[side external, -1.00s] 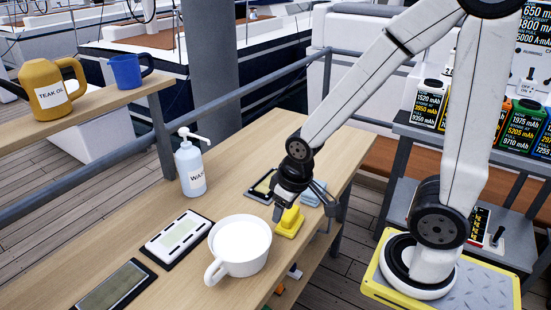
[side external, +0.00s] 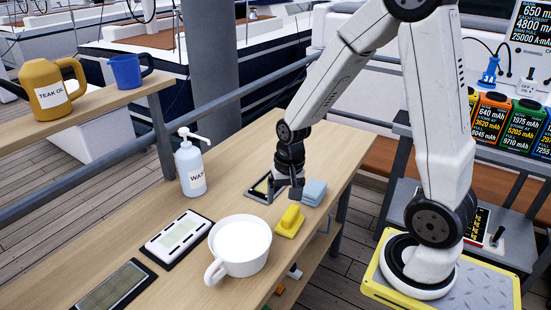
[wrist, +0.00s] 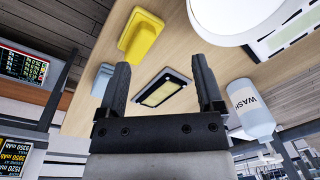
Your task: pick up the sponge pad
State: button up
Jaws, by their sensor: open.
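The yellow sponge pad (side external: 289,222), a flat base with a raised grip, lies on the wooden bench near its front edge. In the wrist view it shows whole (wrist: 140,36), at upper left beyond the fingertips. My gripper (side external: 285,194) is open, fingers down, and appears behind and above the pad, apart from it. In the wrist view nothing is between my fingers (wrist: 160,78) except the more distant bench and a framed panel. A light-blue folded cloth or pad (side external: 314,192) lies just behind the yellow one; it is partly hidden by a finger in the wrist view (wrist: 102,80).
The framed panel (side external: 258,191) lies by my gripper. A large white mug (side external: 240,247) stands left of the pad, close to it. A wash bottle (side external: 190,169) stands farther back. Two more panels (side external: 178,238) lie left of the mug. The bench behind the gripper is clear.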

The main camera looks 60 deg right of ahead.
aim_at(291, 212)
jog(key=d+f+m, duration=0.1)
jog(key=d+m, duration=0.1)
jog(key=w+d+f+m+y, duration=0.1)
jog(key=d+m, duration=0.1)
jog(key=m, duration=0.1)
jog(key=d+f+m+g, duration=0.1)
jog(key=d+m, duration=0.1)
jog(key=m, duration=0.1)
jog(key=shift+w+d+f, duration=0.25)
jog(key=shift+w+d, duration=0.05)
jog(key=shift+d, duration=0.1)
jog(key=shift+a+f, duration=0.2)
jog(key=shift+f, duration=1.1)
jog(key=shift+f, duration=0.1)
jog(key=shift+s+a+f, duration=0.1)
jog(key=shift+a+f, duration=0.15)
jog(key=shift+f, duration=1)
jog(key=shift+s+a+f, duration=0.1)
jog(key=shift+a+f, duration=0.1)
jog(key=shift+f, duration=1)
grip_shut()
jog(key=shift+r, duration=0.15)
jog(key=shift+r, duration=4.9)
